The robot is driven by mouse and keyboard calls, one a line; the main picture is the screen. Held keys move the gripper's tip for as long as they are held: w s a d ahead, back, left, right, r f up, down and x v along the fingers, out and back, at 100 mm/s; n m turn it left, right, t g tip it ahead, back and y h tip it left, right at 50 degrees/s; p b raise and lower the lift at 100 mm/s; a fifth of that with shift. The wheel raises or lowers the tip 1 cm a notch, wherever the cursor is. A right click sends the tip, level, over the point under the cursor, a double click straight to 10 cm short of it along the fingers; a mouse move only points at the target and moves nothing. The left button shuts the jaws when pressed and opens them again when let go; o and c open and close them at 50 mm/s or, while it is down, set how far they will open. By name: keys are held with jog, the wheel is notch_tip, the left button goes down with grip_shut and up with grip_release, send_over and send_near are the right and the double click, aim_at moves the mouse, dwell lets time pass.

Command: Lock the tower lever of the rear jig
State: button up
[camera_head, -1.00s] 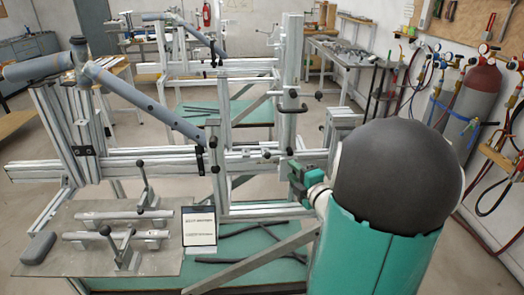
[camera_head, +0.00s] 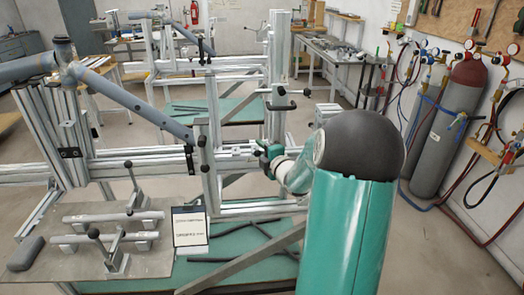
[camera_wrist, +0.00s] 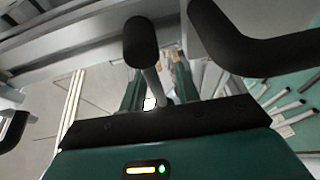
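My gripper (camera_head: 268,158) is beside the aluminium tower post (camera_head: 276,70) of the frame jig, low on its right part. In the wrist view its two green fingers (camera_wrist: 156,88) stand apart. A lever with a black knob (camera_wrist: 141,42) and a thin grey rod stands in front of the gap between them. I cannot tell whether the fingers touch the rod. A bent black handle (camera_wrist: 262,52) is close at the right in the wrist view. A black handle (camera_head: 281,92) sits on the post above my gripper. Which lever is the tower lever is not clear.
A grey tube (camera_head: 130,100) slants across the jig. A plate (camera_head: 95,262) with black-knobbed clamps and a sign (camera_head: 189,227) are at the lower left. Another jig rail (camera_head: 190,66) lies behind. Gas cylinders (camera_head: 450,125) stand at the right. The floor between is open.

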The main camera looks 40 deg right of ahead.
grip_shut()
jog(key=shift+r, duration=0.2)
jog(key=shift+s+d+r+m+t+h, duration=0.25)
jog(key=shift+r+m+t, duration=0.35)
jog(key=shift+m, duration=0.9)
jog(key=shift+s+d+r+m+t+h, duration=0.15)
jog(key=shift+r+m+t+h, duration=0.4)
jog(key=shift+m, duration=0.95)
jog(key=shift+s+d+r+m+t+h, duration=0.1)
jog(key=shift+d+r+m+t, duration=0.2)
jog(key=shift+r+m, duration=0.85)
jog(key=shift+f+m, duration=0.35)
jog(key=shift+m, duration=0.1)
grip_release()
jog(key=shift+a, duration=0.1)
